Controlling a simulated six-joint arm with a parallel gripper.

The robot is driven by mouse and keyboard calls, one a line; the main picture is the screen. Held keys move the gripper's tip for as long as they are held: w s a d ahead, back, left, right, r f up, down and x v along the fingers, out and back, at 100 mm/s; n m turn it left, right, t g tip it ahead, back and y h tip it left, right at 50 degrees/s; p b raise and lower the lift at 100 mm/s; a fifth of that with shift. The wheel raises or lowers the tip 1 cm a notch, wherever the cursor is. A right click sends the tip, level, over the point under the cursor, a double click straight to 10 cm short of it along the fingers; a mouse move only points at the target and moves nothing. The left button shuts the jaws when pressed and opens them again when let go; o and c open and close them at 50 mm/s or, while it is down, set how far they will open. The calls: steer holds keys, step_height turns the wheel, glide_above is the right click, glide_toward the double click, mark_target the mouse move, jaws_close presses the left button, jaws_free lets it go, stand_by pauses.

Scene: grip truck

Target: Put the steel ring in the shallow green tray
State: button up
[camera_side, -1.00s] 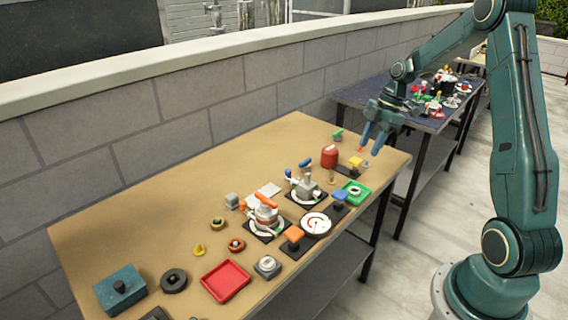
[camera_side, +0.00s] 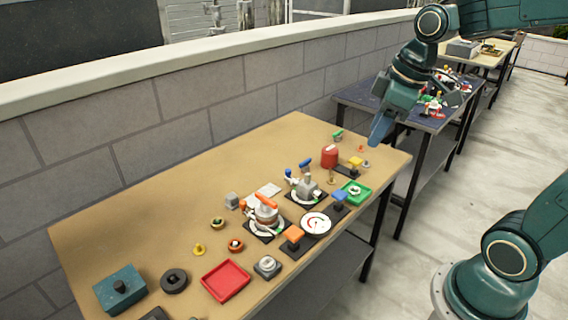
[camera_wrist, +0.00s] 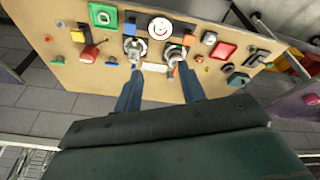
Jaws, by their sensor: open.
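The shallow green tray (camera_side: 365,188) sits near the right front edge of the tan table. A small pale grey ring (camera_side: 355,189), which looks like the steel ring, lies inside it. In the wrist view the green tray (camera_wrist: 93,10) is at the top left, with the ring (camera_wrist: 103,17) within its walls. My gripper (camera_side: 376,143) is above the right end of the table, behind and above the tray in the side view. In the wrist view its two fingers (camera_wrist: 160,67) are spread apart with nothing between them.
A red canister (camera_side: 329,156), a blue-topped block (camera_side: 339,197) and a yellow-topped block (camera_side: 355,162) stand near the tray. Two valve fittings and a round gauge (camera_side: 316,224) are mid-table. A red tray (camera_side: 225,281) is at the front left. The table's back left is clear.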

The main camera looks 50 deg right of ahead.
steer(key=s+a+m+t, duration=0.2)
steer(key=s+a+m, duration=0.2)
steer(key=s, duration=0.6)
steer(key=shift+s+a+r+m, duration=0.2)
steer(key=shift+s+a+m, duration=0.1)
steer(key=shift+m, duration=0.1)
